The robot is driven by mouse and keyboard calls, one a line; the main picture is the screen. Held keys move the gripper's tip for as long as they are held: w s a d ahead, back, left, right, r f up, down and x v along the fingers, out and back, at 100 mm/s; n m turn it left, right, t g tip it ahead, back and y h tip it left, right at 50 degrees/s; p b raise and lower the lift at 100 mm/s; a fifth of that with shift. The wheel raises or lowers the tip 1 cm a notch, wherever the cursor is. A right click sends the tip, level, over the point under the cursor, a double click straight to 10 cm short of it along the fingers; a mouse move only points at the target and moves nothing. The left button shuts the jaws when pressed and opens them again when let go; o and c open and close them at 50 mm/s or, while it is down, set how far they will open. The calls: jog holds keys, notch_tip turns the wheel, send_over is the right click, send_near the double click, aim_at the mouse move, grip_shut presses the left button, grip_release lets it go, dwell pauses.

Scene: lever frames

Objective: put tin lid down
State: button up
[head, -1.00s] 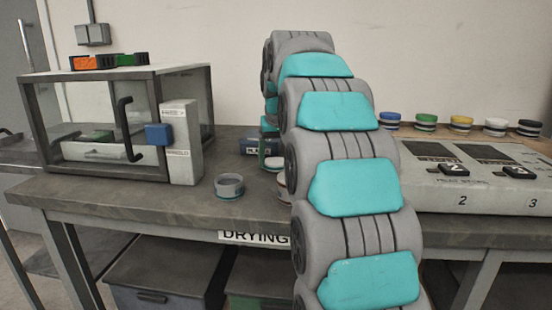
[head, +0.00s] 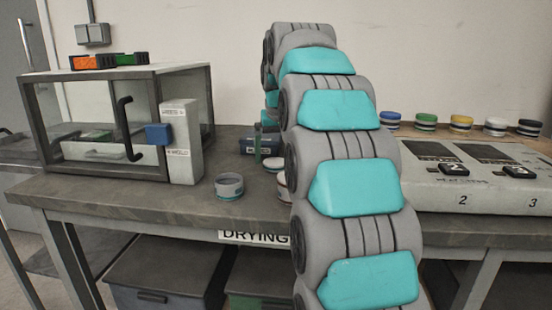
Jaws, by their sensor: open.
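A pale round lid-like disc (head: 271,163) shows just left of my arm on the bench, partly hidden by it. I cannot tell for sure that it is the tin lid. Right below it, a pale round tin (head: 283,187) is mostly hidden behind my arm. An open grey tin (head: 229,188) stands upright to the left, near the front edge of the bench, with no lid on it.
A glass-sided cabinet (head: 193,140) stands at left on the bench (head: 120,195). A panel numbered 2 and 3 (head: 485,198) is at right, with several coloured-lid tins (head: 461,123) behind it. Bare bench lies around the open tin.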

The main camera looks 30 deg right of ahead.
jog(key=p+v, duration=0.1)
jog(key=v, duration=0.9)
jog(key=shift+s+r+p, duration=0.15)
jog(key=shift+r+p, duration=0.15)
jog(key=shift+p, duration=0.05)
